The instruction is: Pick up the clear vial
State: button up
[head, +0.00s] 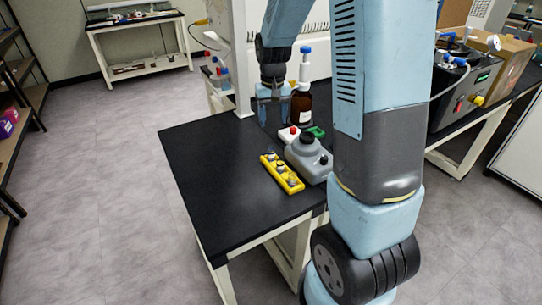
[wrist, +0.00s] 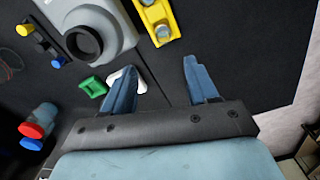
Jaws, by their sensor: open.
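A yellow rack (head: 268,162) lies on the black bench with several small vials (head: 282,170) in it. I cannot tell for sure which is the clear vial. The wrist view shows part of the yellow rack (wrist: 152,18) at the top, with a vial (wrist: 162,32) in it. My gripper (head: 273,108) is above the bench, behind the rack, beside the brown bottle. In the wrist view my gripper (wrist: 160,72) is open, with no object held between its fingers; the rack is beyond the fingertips.
A grey device with a black cup (head: 306,147) stands right of the rack; it also shows in the wrist view (wrist: 102,20). A white and red item (head: 289,133), a green item (head: 317,131) and a brown bottle (head: 302,108) are close by. The bench's left part (head: 210,170) is clear.

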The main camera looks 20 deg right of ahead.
aim_at(271, 148)
notch_tip(271, 148, down, 8)
jog(key=shift+r, duration=0.1)
jog(key=shift+s+a+f, duration=0.15)
jog(key=shift+a+f, duration=0.05)
jog(key=shift+f, duration=1.15)
jog(key=shift+s+a+f, duration=0.1)
jog(key=shift+a+f, duration=0.05)
jog(key=shift+f, duration=1.2)
grip_shut()
